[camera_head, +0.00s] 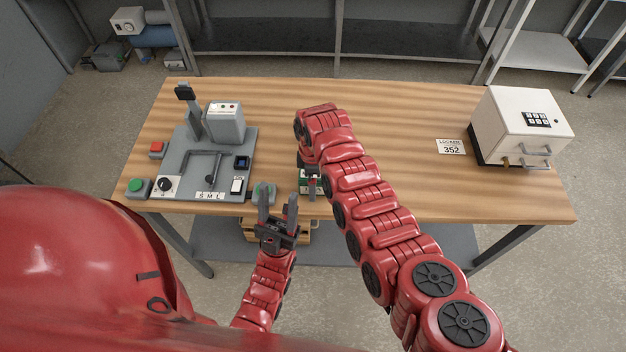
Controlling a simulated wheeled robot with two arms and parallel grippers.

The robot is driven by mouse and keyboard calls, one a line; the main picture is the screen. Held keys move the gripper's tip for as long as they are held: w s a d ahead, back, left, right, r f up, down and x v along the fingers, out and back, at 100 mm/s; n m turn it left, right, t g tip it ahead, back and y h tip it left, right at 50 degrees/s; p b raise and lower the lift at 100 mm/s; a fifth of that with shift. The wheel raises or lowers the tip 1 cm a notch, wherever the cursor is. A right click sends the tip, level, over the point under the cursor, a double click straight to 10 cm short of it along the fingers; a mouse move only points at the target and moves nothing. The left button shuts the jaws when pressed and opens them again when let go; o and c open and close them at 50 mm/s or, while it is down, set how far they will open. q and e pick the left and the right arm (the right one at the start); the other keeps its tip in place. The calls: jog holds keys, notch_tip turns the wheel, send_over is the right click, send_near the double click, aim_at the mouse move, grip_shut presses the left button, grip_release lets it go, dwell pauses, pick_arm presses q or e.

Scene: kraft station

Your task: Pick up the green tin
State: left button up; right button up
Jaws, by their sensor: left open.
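A small green and white item (304,185), which looks like the green tin, sits near the table's front edge. My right arm hides most of it. My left gripper (278,204) is open and empty, its fingers pointing away from me at the front edge, just left of and nearer than that item. My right arm arches over the table and bends down at its far end. My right gripper (311,184) shows only as a small dark part beside the green item, and its jaws cannot be made out.
A grey fixture (215,160) with a lever, knob and buttons stands on the left of the table (400,110). A white locker box (515,125) and a "352" card (451,147) are at right. The back middle is clear.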

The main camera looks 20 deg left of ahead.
grip_shut()
dwell(0.5)
jog(key=shift+r, duration=0.1)
